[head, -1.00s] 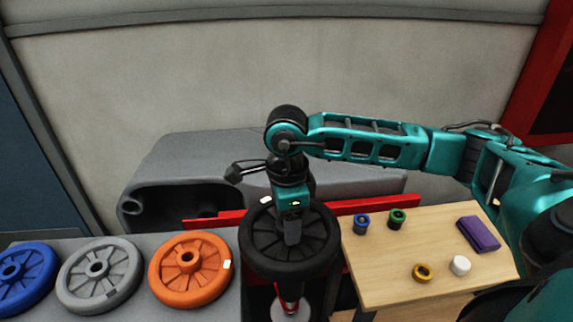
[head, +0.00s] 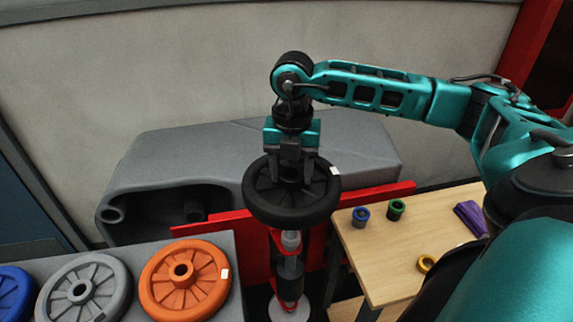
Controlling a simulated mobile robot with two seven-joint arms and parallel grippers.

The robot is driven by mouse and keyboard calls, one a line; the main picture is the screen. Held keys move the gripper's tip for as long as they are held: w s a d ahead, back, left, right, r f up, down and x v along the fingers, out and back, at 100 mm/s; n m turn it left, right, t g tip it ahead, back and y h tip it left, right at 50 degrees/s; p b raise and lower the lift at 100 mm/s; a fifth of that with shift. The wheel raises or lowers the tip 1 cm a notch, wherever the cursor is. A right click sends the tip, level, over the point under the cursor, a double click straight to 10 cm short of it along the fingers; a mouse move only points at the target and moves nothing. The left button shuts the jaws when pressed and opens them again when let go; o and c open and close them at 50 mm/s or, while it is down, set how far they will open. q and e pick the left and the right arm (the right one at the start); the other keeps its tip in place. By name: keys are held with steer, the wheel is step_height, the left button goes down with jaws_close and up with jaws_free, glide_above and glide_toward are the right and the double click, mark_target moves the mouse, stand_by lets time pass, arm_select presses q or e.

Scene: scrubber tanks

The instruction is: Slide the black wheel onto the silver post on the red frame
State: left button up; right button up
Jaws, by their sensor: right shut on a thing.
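The black wheel (head: 262,204) hangs roughly level from my right gripper (head: 292,175), which is shut on its hub from above. The silver post (head: 290,240) on the red frame (head: 215,225) stands upright just below the wheel. Its top is close under the wheel or hidden by it, so I cannot tell whether they touch. Dark and silver parts of the post assembly show lower down. My left gripper is not in view.
Orange (head: 165,296), grey (head: 50,295) and blue (head: 8,297) wheels lie on a grey surface at left. A wooden table (head: 375,260) at right holds a blue ring (head: 361,217), a green ring (head: 396,209), a yellow ring (head: 426,263) and a purple item (head: 471,218). A grey housing (head: 150,170) stands behind.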

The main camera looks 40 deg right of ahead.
steer(key=shift+w+d+m, duration=0.1)
steer(key=shift+m, duration=0.2)
steer(key=shift+f+b, duration=2.2)
steer(key=shift+f, duration=0.6)
steer(key=shift+f+b, duration=0.5)
steer(key=shift+f, duration=0.05)
steer(key=shift+f+b, duration=0.3)
steer(key=shift+f, duration=0.1)
steer(key=shift+f, duration=0.1)
steer(key=shift+f+b, duration=0.7)
steer(key=shift+f, duration=0.1)
steer(key=shift+f+b, duration=1.45)
steer(key=shift+f, duration=0.35)
stand_by(1.3)
